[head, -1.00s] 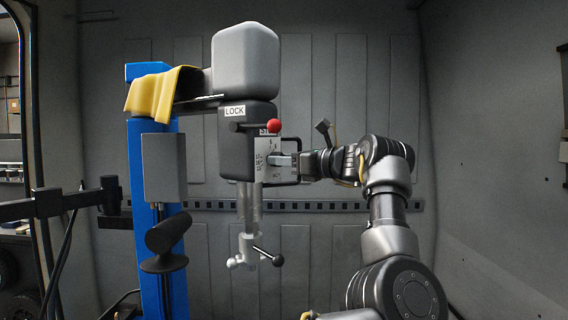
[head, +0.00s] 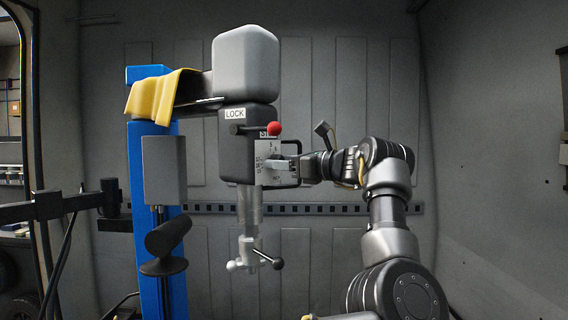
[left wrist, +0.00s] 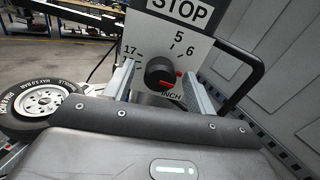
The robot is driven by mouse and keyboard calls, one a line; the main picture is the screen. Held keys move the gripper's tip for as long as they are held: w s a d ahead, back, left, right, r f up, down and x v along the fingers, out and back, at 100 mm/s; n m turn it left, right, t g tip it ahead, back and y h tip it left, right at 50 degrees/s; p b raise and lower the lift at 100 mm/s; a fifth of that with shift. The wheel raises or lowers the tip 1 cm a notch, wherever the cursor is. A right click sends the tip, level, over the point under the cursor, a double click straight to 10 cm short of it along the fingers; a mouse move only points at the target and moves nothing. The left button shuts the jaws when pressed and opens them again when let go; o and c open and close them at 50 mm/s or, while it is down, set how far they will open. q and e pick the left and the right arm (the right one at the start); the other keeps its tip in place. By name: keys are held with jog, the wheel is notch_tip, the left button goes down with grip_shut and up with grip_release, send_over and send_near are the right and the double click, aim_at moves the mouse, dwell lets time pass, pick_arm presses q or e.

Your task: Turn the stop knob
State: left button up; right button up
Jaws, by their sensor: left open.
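The stop knob (left wrist: 160,73) is round and black, with a red mark at its lower right. It sits on a white plate (left wrist: 163,33) marked STOP, with 17, 5, 6 and INCH around the knob. In the left wrist view my left gripper (left wrist: 158,77) is open, with one finger on each side of the knob; I cannot tell whether they touch it. In the head view my left gripper (head: 279,163) reaches in from the right to the plate on the machine head (head: 237,150). There the fingers hide the knob. My right gripper is not in view.
A black loop handle (left wrist: 250,70) stands close to the right of the fingers. A red ball knob (head: 274,128) is just above the plate. A blue column (head: 150,210) with a yellow cloth (head: 160,95) is left of the head. A wheel (left wrist: 40,103) shows at lower left.

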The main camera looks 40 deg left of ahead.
pick_arm(q)
jog(key=w+d+b, duration=0.1)
jog(key=d+b, duration=0.2)
jog(key=d, duration=0.7)
jog(key=shift+d, duration=0.35)
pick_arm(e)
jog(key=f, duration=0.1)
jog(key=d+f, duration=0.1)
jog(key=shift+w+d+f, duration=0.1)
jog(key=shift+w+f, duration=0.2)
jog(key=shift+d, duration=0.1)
